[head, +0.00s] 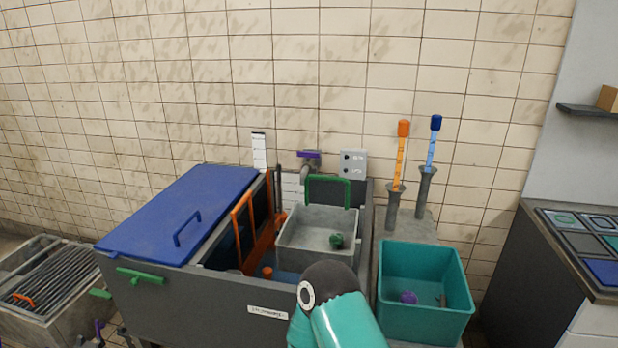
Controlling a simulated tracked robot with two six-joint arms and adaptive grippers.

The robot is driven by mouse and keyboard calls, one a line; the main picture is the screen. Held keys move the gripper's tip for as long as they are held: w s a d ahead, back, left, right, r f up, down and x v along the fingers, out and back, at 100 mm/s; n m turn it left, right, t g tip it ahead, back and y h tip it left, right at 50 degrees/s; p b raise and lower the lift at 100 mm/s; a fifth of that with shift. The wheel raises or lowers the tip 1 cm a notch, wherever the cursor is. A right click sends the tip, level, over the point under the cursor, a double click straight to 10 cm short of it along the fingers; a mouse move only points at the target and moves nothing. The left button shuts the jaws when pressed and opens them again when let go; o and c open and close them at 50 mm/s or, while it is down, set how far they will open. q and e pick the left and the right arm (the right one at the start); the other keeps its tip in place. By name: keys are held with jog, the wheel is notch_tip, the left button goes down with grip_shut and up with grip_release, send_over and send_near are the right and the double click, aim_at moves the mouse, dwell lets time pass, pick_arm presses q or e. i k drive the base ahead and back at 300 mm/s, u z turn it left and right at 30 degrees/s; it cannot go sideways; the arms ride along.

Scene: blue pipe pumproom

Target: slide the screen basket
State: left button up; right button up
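The screen basket (300,252) is a light grey open box with a green handle (328,178) standing up at its back. It sits at the right end of a dark grey tank (190,305), level with the tank's upper part. A round green object (336,240) lies inside the basket. A teal and black link of one of my arms rises in front and covers part of the tank's front right. Neither of my grippers shows in the head view.
A blue lid (180,205) covers the tank's left part, with an orange frame (258,235) beside it. A teal bin (425,300) at right holds a purple ball (408,297) and a small grey object. Orange (400,155) and blue (433,145) rods stand behind. A slatted drain (40,285) lies left.

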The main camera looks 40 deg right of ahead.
aim_at(310, 225)
jog(key=z, duration=0.15)
jog(key=k, duration=1.35)
jog(key=z, duration=1)
jog(key=i, duration=1)
jog(key=u, duration=0.05)
